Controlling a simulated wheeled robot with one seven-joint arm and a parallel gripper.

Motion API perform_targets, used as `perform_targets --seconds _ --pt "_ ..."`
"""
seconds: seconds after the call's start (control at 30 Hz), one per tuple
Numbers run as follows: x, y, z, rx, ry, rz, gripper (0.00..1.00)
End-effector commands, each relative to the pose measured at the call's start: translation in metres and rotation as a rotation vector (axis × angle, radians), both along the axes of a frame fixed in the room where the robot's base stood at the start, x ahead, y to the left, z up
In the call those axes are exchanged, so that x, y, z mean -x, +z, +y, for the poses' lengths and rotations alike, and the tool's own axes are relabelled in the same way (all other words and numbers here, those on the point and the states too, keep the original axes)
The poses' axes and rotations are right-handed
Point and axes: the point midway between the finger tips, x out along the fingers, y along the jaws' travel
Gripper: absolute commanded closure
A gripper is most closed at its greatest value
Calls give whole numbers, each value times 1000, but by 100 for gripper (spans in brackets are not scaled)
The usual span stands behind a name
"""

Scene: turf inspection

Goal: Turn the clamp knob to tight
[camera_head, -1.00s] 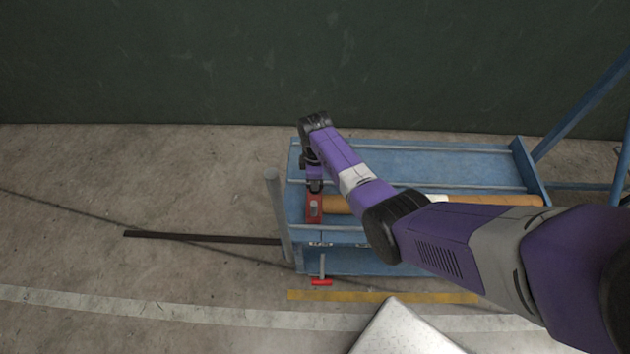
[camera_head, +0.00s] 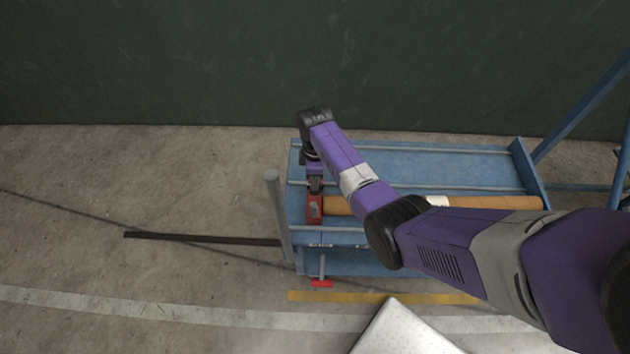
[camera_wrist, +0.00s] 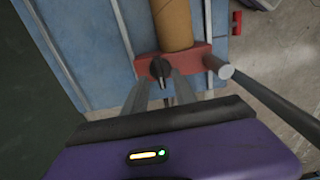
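The clamp is a red block (camera_head: 315,212) at the left end of a brown roll on the blue cart. It also shows in the wrist view (camera_wrist: 200,58). A black knob (camera_wrist: 160,68) with a pointer-like bar sits on the block's face, its bar pointing down in the picture. My gripper (camera_wrist: 160,88) has two grey fingers, spread apart, one on each side of the knob in the picture. I cannot tell whether they touch it. In the head view, my gripper (camera_head: 316,188) is right at the red block, and the knob is hidden.
The brown roll (camera_head: 480,202) lies across the blue cart (camera_head: 420,170). A grey post (camera_head: 275,205) stands at the cart's left end. A red-handled part (camera_head: 321,284) sticks out at the front. A dark bar (camera_head: 195,237) lies on the floor at left. A green wall is behind.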

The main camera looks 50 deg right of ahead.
Motion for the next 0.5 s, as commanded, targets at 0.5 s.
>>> perform_targets --seconds 0.5 --pt "0 50 0 1 0 -1 67"
